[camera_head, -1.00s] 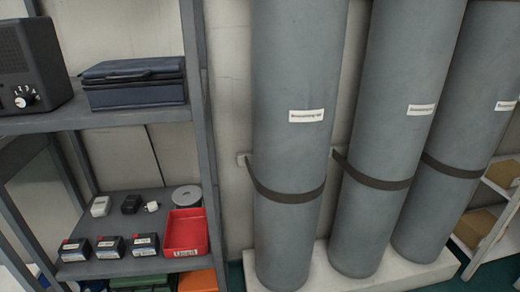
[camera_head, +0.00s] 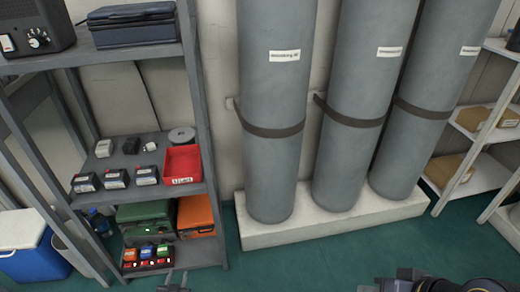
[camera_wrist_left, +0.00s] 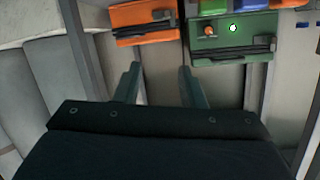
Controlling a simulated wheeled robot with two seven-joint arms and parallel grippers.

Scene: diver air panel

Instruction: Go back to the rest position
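My left gripper (camera_head: 172,284) shows at the bottom edge of the head view, in front of the shelf rack, with only its tip in the picture. In the left wrist view its two fingers (camera_wrist_left: 160,84) stand apart with nothing between them. A dark part of my right arm (camera_head: 412,283) shows at the bottom right of the head view. I cannot make out its fingers. Neither arm is seen touching the rack or the cylinders.
The shelf rack (camera_head: 200,132) at left holds a red tray (camera_head: 182,164), black batteries, a green case (camera_head: 146,217) and an orange case (camera_head: 196,214). Strapped grey cylinders (camera_head: 268,178) stand on a white plinth (camera_head: 290,232). Green floor (camera_head: 300,268) lies clear in front.

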